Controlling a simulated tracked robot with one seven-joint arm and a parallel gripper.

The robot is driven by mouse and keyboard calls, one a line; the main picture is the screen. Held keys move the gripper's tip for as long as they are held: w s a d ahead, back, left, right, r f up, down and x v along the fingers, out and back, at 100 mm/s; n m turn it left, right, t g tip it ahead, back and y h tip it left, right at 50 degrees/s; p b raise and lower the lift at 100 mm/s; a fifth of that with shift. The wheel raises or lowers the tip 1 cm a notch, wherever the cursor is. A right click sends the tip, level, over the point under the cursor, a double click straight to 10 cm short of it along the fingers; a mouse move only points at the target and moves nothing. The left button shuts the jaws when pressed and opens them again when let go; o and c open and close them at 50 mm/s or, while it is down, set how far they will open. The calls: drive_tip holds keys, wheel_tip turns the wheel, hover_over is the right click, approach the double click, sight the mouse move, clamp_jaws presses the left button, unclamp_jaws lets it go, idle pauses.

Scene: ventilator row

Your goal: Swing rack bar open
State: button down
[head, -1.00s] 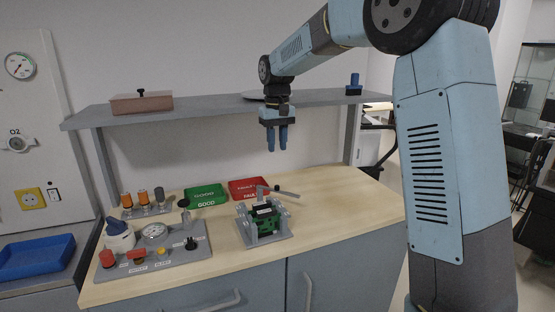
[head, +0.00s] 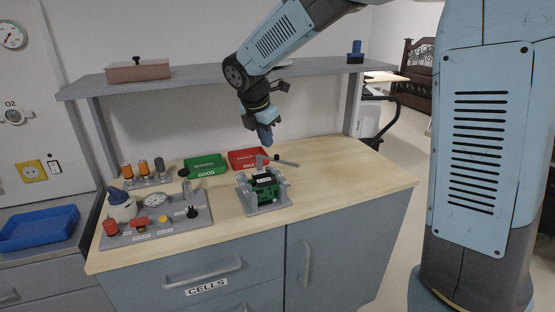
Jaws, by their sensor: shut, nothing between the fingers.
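The rack (head: 262,191) is a grey stand on the bench with a dark green block in it. The rack bar (head: 284,163) is a thin grey bar with a dark tip at the top of the rack, pointing right and away from the block. My gripper (head: 266,141) hangs above and just behind the rack, tilted, with its blue fingers together and nothing between them. It appears apart from the bar, though the exact gap in depth is hard to judge.
A green GOOD tray (head: 206,167) and a red FAULT tray (head: 248,158) lie behind the rack. A grey test panel (head: 155,222) with gauge and knobs stands left. A shelf (head: 210,78) spans above, carrying a brown box (head: 138,71). The bench's right side is clear.

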sight(276, 160)
drive_tip(key=w+d+f+n, duration=0.1)
drive_tip(key=f, duration=0.2)
drive_tip(key=w+d+f+n, duration=0.1)
drive_tip(key=w+f, duration=0.1)
drive_tip(key=f, duration=0.1)
drive_tip(key=w+d+f+n, duration=0.1)
drive_tip(key=f, duration=0.2)
drive_tip(key=shift+w+f, duration=0.3)
drive_tip(key=shift+f, duration=0.1)
drive_tip(key=shift+w+d, duration=0.25)
drive_tip(key=shift+w, duration=0.25)
drive_tip(key=shift+a, duration=0.1)
